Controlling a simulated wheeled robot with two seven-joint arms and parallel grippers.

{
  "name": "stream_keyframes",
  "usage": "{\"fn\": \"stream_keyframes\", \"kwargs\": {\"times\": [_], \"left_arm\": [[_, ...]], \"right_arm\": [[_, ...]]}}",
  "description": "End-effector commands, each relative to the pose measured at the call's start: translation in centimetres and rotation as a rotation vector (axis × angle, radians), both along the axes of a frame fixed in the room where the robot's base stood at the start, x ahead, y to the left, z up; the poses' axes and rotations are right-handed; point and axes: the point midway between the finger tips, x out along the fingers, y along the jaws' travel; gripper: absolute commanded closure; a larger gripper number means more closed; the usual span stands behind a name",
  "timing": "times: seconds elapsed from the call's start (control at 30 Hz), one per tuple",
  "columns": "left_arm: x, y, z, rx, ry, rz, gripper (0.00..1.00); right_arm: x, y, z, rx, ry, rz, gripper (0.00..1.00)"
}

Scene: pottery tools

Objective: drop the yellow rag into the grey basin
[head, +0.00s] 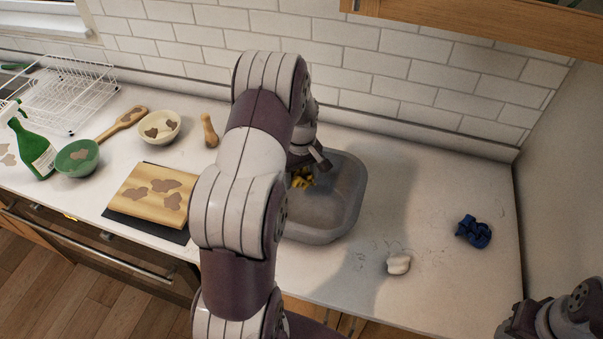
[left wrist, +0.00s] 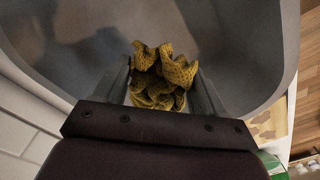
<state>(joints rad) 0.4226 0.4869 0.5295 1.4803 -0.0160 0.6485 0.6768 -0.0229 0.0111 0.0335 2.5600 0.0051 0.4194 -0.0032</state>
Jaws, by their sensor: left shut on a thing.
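The yellow rag (head: 302,180) is crumpled and shows just below my left gripper (head: 312,163) in the head view. In the left wrist view the rag (left wrist: 163,75) sits between the two fingers of my left gripper (left wrist: 166,88), which is shut on it. The grey basin (head: 345,205) stands on the counter, and the rag and gripper are over its inside. The basin (left wrist: 245,60) fills most of the left wrist view around the rag. I cannot tell whether the rag touches the basin floor. My left arm hides the basin's left part in the head view. My right gripper is not in view.
A blue crumpled cloth (head: 473,231) and a white lump (head: 398,263) lie right of the basin. Left are a wooden board (head: 150,195), a cream bowl (head: 159,127), a green bowl (head: 77,158), a green spray bottle (head: 33,150) and a white rack (head: 70,90).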

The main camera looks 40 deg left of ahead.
Motion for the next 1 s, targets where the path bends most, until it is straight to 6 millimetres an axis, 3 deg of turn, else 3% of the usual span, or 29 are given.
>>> {"fn": "stream_keyframes", "kwargs": {"times": [0.1,0.2,0.23,0.47,0.57,0.8,0.9,1.0], "left_arm": [[0.0,0.0,0.2,0.0,0.0,0.001,0.39],[0.0,0.0,0.2,0.0,0.0,0.001,0.04],[0.0,0.0,0.2,0.0,0.0,0.001,0.0],[0.1,0.0,0.3,0.0,-0.001,0.001,0.0],[0.2,0.1,1.5,0.003,-0.005,0.001,0.0],[0.2,-0.1,7.8,0.003,-0.006,0.001,0.0],[0.2,-0.2,10.3,0.002,-0.002,0.001,0.0],[0.2,-0.2,12.7,0.001,0.0,0.001,0.0]], "right_arm": [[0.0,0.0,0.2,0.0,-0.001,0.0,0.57],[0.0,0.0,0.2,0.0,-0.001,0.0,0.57],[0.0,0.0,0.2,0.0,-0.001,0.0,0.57],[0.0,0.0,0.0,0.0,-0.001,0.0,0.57],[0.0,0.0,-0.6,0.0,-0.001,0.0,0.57],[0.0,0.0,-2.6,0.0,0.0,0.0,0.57],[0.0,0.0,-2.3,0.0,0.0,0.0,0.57],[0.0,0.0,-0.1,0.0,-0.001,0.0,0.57]]}}
